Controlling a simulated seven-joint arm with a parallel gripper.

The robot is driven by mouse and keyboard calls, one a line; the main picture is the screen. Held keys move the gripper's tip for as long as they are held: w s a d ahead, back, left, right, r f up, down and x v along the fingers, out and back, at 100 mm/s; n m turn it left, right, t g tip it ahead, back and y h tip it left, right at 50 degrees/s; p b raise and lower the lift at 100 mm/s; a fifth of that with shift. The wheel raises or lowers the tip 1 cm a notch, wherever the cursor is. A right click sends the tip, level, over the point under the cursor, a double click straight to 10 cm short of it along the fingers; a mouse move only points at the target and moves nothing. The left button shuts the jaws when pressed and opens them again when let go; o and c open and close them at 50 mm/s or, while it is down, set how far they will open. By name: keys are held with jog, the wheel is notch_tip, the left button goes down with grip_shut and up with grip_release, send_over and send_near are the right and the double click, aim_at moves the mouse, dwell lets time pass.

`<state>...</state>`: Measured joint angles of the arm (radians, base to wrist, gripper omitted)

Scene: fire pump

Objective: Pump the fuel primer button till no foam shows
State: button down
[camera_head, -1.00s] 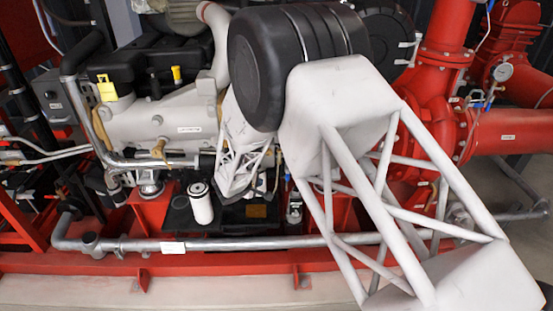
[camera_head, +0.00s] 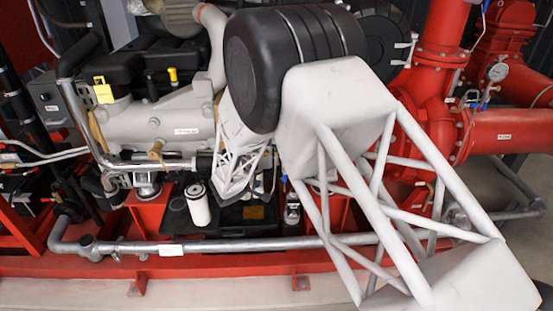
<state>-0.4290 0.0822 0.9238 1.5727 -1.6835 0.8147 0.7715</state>
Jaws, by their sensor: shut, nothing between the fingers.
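My gripper is not visible; my large arm covers the middle of the head view. A white lattice link of mine reaches down beside the engine, and no fingers can be made out at its lower end. The grey engine (camera_head: 150,122) fills the left and centre. A white cylindrical canister (camera_head: 198,207), which looks like a filter, stands below it, just left of that link. I cannot make out the fuel primer button; it is hidden or too small to tell. I see no foam and cannot tell its state.
A silver pipe (camera_head: 215,244) runs across the front above the red base frame (camera_head: 100,265). A small dark cylinder (camera_head: 178,212) stands left of the white canister. Large red pipes (camera_head: 510,131) and a pressure gauge (camera_head: 498,72) are at the right. Pale floor shows along the front.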

jog(key=shift+s, duration=0.15)
dwell(0.8)
jog(key=shift+s, duration=1.75)
jog(key=shift+w, duration=0.1)
jog(key=w, duration=0.8)
jog(key=shift+w, duration=0.35)
